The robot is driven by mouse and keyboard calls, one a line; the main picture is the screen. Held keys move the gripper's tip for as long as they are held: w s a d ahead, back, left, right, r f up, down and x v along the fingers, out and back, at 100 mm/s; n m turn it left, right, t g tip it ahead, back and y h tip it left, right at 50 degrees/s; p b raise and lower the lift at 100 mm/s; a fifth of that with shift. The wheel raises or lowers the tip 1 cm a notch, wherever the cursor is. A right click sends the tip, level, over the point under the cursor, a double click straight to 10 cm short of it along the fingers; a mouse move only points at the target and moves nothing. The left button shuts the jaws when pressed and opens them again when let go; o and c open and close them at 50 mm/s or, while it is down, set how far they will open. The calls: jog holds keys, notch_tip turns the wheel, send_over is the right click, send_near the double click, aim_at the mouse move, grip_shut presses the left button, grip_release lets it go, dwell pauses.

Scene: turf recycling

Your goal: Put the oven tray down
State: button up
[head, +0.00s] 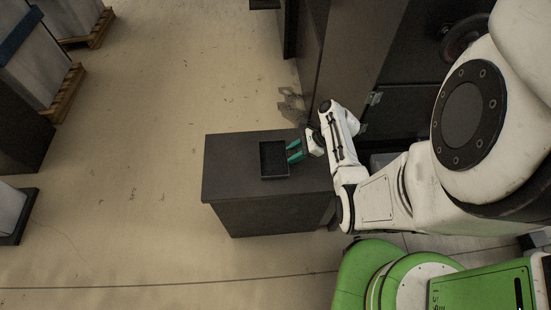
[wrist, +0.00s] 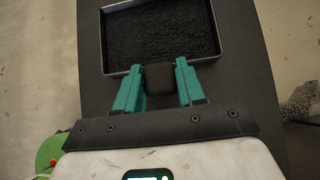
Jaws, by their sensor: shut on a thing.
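In the wrist view the tray (wrist: 104,52) has a thin grey rim and is filled with black granular material. My gripper (head: 296,151) reaches it from the right with teal fingers. In the wrist view my gripper (wrist: 159,75) is shut on the tray's near edge, around a dark block at its middle. The tray looks level. I cannot tell whether its underside touches the cabinet top.
The dark cabinet (head: 230,190) has free top space left of the tray. A tall dark cabinet (head: 340,60) stands behind, to the right. Crates on wooden pallets (head: 62,88) stand at the far left. The concrete floor between is clear.

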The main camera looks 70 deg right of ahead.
grip_shut()
jog(key=shift+r, duration=0.15)
jog(key=shift+r, duration=0.25)
notch_tip(320, 180, up, 2)
jog(key=shift+r+p, duration=0.15)
jog(key=shift+p, duration=0.3)
jog(key=s+a+r+p, duration=0.2)
jog(key=s+a+r, duration=0.6)
jog(key=a+r, duration=0.2)
jog(key=shift+s+a, duration=0.2)
jog(key=shift+a, duration=0.45)
